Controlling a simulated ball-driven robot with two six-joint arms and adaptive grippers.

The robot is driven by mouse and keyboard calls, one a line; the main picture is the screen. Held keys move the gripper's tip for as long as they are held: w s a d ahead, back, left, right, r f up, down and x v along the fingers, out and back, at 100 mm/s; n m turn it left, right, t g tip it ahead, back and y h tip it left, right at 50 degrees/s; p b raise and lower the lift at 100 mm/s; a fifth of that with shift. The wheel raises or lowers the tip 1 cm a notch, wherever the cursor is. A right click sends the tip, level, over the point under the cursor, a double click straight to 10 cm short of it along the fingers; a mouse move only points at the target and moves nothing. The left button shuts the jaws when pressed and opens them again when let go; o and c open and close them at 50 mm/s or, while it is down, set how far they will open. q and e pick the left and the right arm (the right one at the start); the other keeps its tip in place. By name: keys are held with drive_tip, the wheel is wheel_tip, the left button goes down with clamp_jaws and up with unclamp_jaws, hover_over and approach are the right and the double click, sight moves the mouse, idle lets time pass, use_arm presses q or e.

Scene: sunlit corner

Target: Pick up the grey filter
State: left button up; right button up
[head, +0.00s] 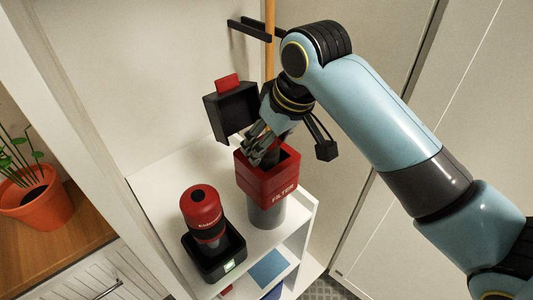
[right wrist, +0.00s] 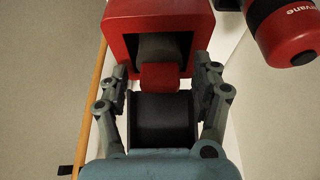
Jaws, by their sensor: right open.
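A red square housing marked FILTER (head: 268,181) stands on a grey cylinder (head: 267,213) on the white shelf, open at the top. In the right wrist view the red housing (right wrist: 118,22) shows a dark opening with a grey rounded piece (right wrist: 158,46), likely the grey filter, and a red tab (right wrist: 160,78) in front of it. My right gripper (head: 258,150) is over the opening in the head view, largely hiding what is inside. In the wrist view its open fingers (right wrist: 162,88) stand either side of the red tab, with gaps visible. My left gripper is out of view.
A red and black vacuum unit (head: 204,208) sits in a black dock (head: 222,262) with a green light, left of the housing. An orange pole (head: 270,40) rises behind. A plant pot (head: 37,207) stands far left.

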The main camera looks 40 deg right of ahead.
drive_tip(key=c, duration=1.1)
drive_tip(key=shift+o, duration=0.2)
drive_tip(key=shift+r, duration=0.1)
drive_tip(key=shift+r, duration=0.55)
wheel_tip(320, 180, up, 3)
drive_tip(key=shift+f+b, duration=0.2)
drive_tip(key=shift+b, duration=0.25)
drive_tip(key=s+d+r, duration=0.4)
drive_tip(key=d, duration=0.1)
drive_tip(key=s+d+r, duration=0.2)
drive_tip(key=s, duration=0.1)
drive_tip(key=shift+s+d+r, duration=0.1)
drive_tip(key=shift+d, duration=0.15)
drive_tip(key=shift+c, duration=0.9)
drive_tip(key=shift+s+d+r, duration=0.4)
drive_tip(key=shift+s+r, duration=0.05)
drive_tip(key=shift+s, duration=0.1)
drive_tip(key=shift+c, duration=0.5)
